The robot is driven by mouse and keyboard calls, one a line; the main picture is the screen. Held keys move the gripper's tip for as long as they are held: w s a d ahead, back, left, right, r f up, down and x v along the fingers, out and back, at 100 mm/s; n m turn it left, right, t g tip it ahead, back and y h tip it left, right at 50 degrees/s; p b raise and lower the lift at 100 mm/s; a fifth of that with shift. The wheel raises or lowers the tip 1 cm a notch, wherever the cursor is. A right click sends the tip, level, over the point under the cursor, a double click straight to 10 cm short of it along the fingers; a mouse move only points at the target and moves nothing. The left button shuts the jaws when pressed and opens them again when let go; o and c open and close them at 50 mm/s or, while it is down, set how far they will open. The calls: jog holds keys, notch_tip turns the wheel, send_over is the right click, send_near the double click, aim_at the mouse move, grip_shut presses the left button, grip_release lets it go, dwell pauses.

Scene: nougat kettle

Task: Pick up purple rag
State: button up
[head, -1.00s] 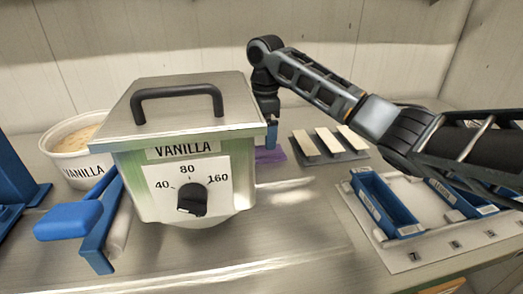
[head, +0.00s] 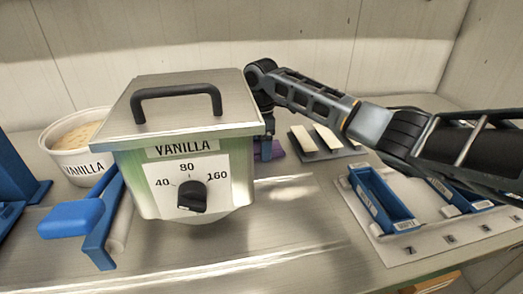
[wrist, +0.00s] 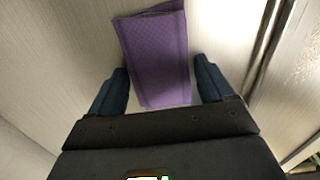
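The purple rag (wrist: 158,52) lies folded flat on the metal counter, in the upper middle of the wrist view. In the head view only a small piece of the rag (head: 276,150) shows, beside the kettle and behind my arm. My gripper (wrist: 163,75) is open, with its two blue fingers apart on either side of the rag's near end. No contact between the fingers and the rag is clear. In the head view my gripper is low near the counter, partly hidden behind the kettle's right side.
The vanilla kettle (head: 190,140) stands directly left of my gripper. A grey tray with pale bars (head: 325,138) lies right of the rag. Blue bins (head: 383,200) sit on a numbered board at right. A vanilla tub (head: 75,160) stands at far left.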

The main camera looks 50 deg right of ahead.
jog(key=c, duration=0.7)
jog(key=shift+r, duration=0.1)
jog(key=shift+r, duration=0.4)
notch_tip(320, 180, up, 3)
jog(key=shift+f+b, duration=0.2)
jog(key=shift+b, duration=0.1)
jog(key=s+d+r, duration=0.2)
jog(key=s, duration=0.1)
jog(key=s+d+r, duration=0.5)
jog(key=s, duration=0.1)
jog(key=shift+d+r, duration=0.25)
jog(key=o, duration=0.4)
jog(key=c, duration=0.3)
